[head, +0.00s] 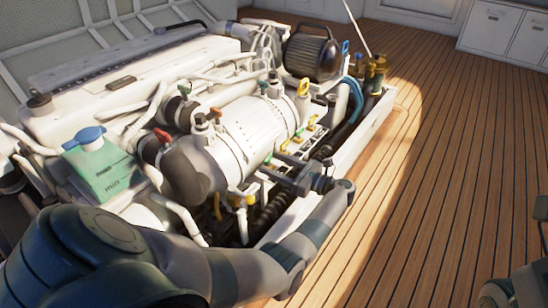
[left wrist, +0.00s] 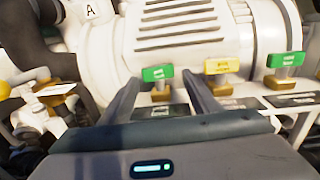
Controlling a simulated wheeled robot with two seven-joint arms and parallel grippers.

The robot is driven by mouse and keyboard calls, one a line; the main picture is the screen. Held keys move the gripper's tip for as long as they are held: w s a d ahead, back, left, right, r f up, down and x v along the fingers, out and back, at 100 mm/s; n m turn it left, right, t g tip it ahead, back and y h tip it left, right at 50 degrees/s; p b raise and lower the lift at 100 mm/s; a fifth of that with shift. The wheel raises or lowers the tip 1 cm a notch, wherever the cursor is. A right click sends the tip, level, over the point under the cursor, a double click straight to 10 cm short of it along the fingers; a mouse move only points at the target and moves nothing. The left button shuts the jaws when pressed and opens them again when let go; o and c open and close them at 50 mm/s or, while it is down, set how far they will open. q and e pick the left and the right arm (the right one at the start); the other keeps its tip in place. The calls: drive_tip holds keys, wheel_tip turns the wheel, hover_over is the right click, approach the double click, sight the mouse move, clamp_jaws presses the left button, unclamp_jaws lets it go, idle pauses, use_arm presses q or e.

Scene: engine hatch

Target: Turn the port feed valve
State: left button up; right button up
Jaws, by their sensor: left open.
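A row of small valves with coloured handles sits along the side of the white ribbed cylinder. In the left wrist view the row has a green handle (left wrist: 157,73), a yellow handle (left wrist: 222,66) and another green handle (left wrist: 285,60), each on a brass body. Small plates lie below them; their lettering is too small to read, so I cannot tell which is the port feed valve. My left gripper (left wrist: 163,82) is open, its fingers on either side of the left green handle. In the head view the left gripper (head: 278,168) reaches in at the row's near end. My right gripper is out of view.
The white cylinder (head: 250,130) stands close behind the valves. A green-white tank with blue cap (head: 104,165) is at the left. Hoses and a white bay wall (head: 362,135) border the row.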

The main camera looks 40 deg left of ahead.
use_arm(q)
drive_tip(key=shift+a, duration=0.2)
drive_tip(key=c, duration=1)
